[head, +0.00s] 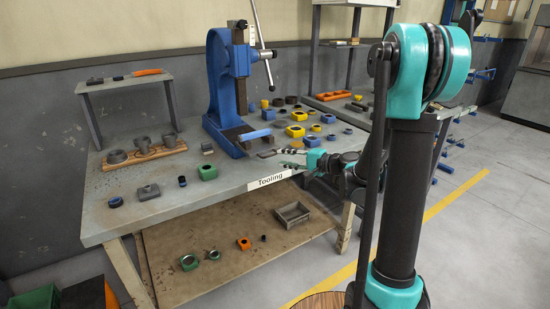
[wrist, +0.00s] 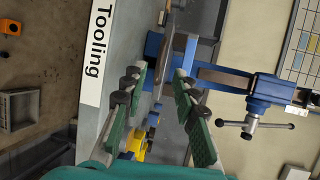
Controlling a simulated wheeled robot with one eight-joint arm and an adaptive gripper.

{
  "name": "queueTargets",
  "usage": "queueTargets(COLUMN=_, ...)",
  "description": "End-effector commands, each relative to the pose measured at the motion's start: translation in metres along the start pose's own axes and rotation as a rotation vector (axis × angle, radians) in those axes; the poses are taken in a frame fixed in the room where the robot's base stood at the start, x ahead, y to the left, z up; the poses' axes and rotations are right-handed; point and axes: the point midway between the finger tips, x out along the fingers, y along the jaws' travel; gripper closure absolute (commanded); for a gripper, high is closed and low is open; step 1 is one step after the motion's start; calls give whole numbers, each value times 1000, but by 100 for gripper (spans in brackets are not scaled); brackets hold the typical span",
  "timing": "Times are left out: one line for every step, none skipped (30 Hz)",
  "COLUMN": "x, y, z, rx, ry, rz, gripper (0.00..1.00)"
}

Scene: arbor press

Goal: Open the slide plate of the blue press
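The blue press (head: 218,88) stands upright on the workbench, with its ram over its base. A flat dark plate with a blue front bar (head: 254,135) lies on the base; I take it to be the slide plate, but cannot tell how far it is slid. The press shows sideways in the wrist view (wrist: 225,77). My gripper (head: 281,157) is to the right of the press base, low over the bench near its front edge. Its green-padded fingers (wrist: 157,76) are apart, with nothing clearly held between them. The fingertips point toward the press base; any contact is unclear.
Several yellow, blue and dark parts lie on the bench (head: 225,183) behind my gripper. A green block (head: 207,172) sits left of the press front. A small shelf (head: 125,82) stands at the left. The "Tooling" label (head: 270,180) marks the front edge; a grey tray (head: 292,215) sits below.

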Motion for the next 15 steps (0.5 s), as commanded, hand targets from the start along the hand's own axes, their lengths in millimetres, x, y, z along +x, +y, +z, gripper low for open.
queueTargets(x=-11, y=0, z=-1, rx=1, ry=4, rz=0, gripper=71)
queueTargets(x=-16, y=0, z=-1, rx=1, ry=4, rz=0, gripper=71)
queueTargets(x=-22, y=0, z=-1, rx=0, ry=3, rz=0, gripper=71)
queueTargets(x=-27, y=0, z=-1, rx=0, ry=4, rz=0, gripper=71)
queueTargets(x=-30, y=0, z=-1, rx=0, ry=3, rz=0, gripper=71)
queueTargets(x=-34, y=0, z=-1, rx=-1, ry=2, rz=1, gripper=71)
queueTargets(x=-37, y=0, z=-1, rx=-1, ry=2, rz=1, gripper=71)
queueTargets(x=-39, y=0, z=-1, rx=-1, ry=2, rz=1, gripper=71)
queueTargets(x=-42, y=0, z=-1, rx=-1, ry=2, rz=1, gripper=71)
queueTargets(x=-43, y=0, z=-1, rx=-1, ry=1, rz=1, gripper=71)
queueTargets(x=-44, y=0, z=0, rx=-1, ry=1, rz=1, gripper=71)
queueTargets(x=-45, y=0, z=0, rx=-1, ry=0, rz=1, gripper=71)
queueTargets(x=-46, y=0, z=0, rx=-1, ry=0, rz=1, gripper=71)
queueTargets(x=-46, y=0, z=0, rx=-1, ry=0, rz=1, gripper=71)
queueTargets(x=-46, y=0, z=0, rx=-1, ry=0, rz=1, gripper=71)
